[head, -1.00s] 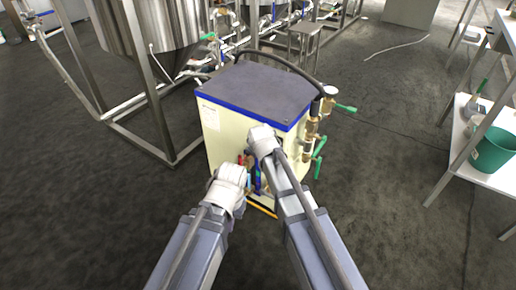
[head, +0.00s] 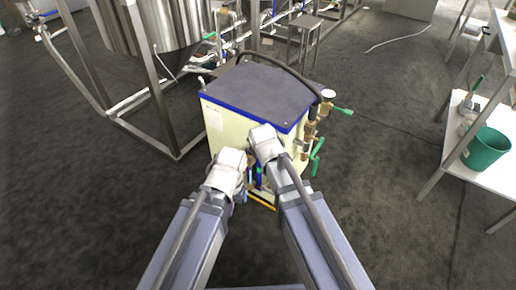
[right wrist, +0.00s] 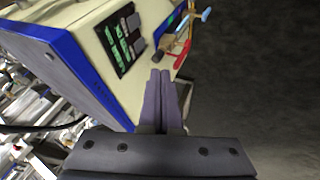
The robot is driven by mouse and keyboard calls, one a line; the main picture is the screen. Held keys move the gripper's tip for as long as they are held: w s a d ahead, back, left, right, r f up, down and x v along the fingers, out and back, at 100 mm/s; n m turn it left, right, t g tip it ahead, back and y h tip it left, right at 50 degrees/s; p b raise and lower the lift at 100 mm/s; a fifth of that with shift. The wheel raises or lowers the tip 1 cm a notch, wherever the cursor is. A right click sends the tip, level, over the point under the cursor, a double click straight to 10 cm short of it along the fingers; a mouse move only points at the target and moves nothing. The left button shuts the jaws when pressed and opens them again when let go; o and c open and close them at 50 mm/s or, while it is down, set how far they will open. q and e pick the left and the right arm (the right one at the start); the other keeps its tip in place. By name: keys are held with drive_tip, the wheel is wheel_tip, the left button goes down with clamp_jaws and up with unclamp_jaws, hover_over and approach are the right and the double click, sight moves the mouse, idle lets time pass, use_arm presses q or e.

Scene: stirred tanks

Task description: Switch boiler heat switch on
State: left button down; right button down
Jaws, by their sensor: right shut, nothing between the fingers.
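The boiler (head: 215,130) is a cream box with a blue upper rim and a dark grey top. In the right wrist view its cream front (right wrist: 108,55) shows tilted, with a dark control panel (right wrist: 121,39) bearing small green and grey parts. My right gripper (right wrist: 165,74) is shut and empty, its fingertips close to the front beside a small brown block (right wrist: 166,43); contact cannot be told. Red and blue handles lie just beyond. I cannot tell which part is the heat switch. My left gripper (head: 230,170) is at the boiler's front left, its fingers hidden.
Brass fittings with green handles (head: 316,150) stick out on the boiler's right. A steel tank (head: 155,25) on a frame stands behind left. A white shelf with a green bucket (head: 487,149) is at the right. The floor between is clear.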

drive_tip(key=shift+s+a+f+b, duration=0.1)
drive_tip(key=shift+s+f+b, duration=0.05)
drive_tip(key=shift+f+b, duration=0.55)
drive_tip(key=w+d+f+b, duration=0.2)
drive_tip(key=w+f+b, duration=0.6)
drive_tip(key=w, duration=0.1)
drive_tip(key=shift+f+b, duration=0.3)
drive_tip(key=shift+f, duration=0.05)
drive_tip(key=shift+d, duration=0.1)
